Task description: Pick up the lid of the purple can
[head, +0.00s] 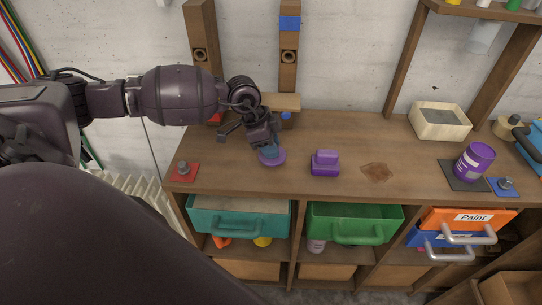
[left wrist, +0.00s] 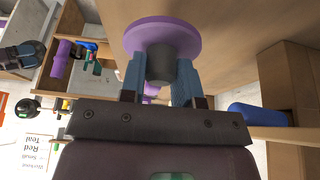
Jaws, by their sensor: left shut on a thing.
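The purple lid (head: 276,160) is a flat disc with a grey knob; in the left wrist view the disc (left wrist: 163,30) and knob (left wrist: 161,66) show clearly. My left gripper (head: 268,150) is shut on the knob, with a blue finger on each side (left wrist: 158,82). The lid is over the left part of the workbench; I cannot tell if it touches the top. The purple can (head: 475,163) stands on a dark square mat (head: 453,176) at the right of the bench, apart from the lid. My right gripper is not in view.
A purple block (head: 325,163) and a brown patch (head: 377,172) are on the workbench (head: 345,128) right of the lid. A red mat (head: 184,172) lies left. Teal (head: 238,221) and green (head: 353,222) drawers stick out below.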

